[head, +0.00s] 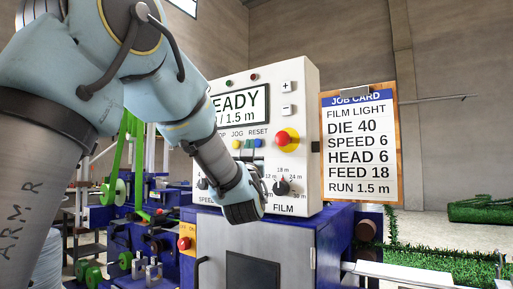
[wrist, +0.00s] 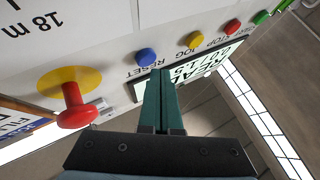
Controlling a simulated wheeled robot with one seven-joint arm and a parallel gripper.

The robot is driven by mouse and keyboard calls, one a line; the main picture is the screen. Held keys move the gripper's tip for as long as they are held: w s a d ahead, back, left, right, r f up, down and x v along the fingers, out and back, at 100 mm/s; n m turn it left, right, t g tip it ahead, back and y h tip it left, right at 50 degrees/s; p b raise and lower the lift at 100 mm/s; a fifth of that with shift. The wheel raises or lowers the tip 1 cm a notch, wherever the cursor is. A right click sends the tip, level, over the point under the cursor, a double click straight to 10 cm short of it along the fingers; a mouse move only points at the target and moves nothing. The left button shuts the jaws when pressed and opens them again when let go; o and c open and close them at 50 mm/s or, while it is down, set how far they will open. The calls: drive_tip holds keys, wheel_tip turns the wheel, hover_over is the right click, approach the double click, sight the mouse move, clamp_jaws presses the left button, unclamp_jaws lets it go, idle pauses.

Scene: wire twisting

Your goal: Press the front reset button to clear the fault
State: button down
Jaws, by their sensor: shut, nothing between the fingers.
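The blue reset button (wrist: 146,57) sits on the white control panel, beside its RESET label in the wrist view. In the head view the blue button (head: 258,143) is in the row below the display. My gripper (wrist: 162,72) is shut and empty, its green fingertips close to the blue button in the wrist picture; I cannot tell whether they touch it. In the head view my arm crosses the panel's left part, and the fingers are mostly hidden. The display (head: 242,103) shows "EADY" and "1.5 m"; its left end is covered by my arm.
A red mushroom button on a yellow base (wrist: 75,100) juts out beside the reset button. The yellow JOG button (wrist: 194,40), a red button (wrist: 232,27) and a green button (wrist: 261,17) are on the other side. A job card (head: 359,145) hangs right of the panel (head: 308,130).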

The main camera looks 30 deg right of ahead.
drive_tip(key=a+b, duration=0.1)
drive_tip(key=s+a+b, duration=0.1)
drive_tip(key=a, duration=0.1)
drive_tip(key=s+a, duration=0.1)
drive_tip(key=shift+s+a+b, duration=0.2)
drive_tip(key=shift+s+b, duration=0.05)
drive_tip(key=shift+b, duration=0.15)
drive_tip(key=shift+w, duration=0.1)
idle(0.8)
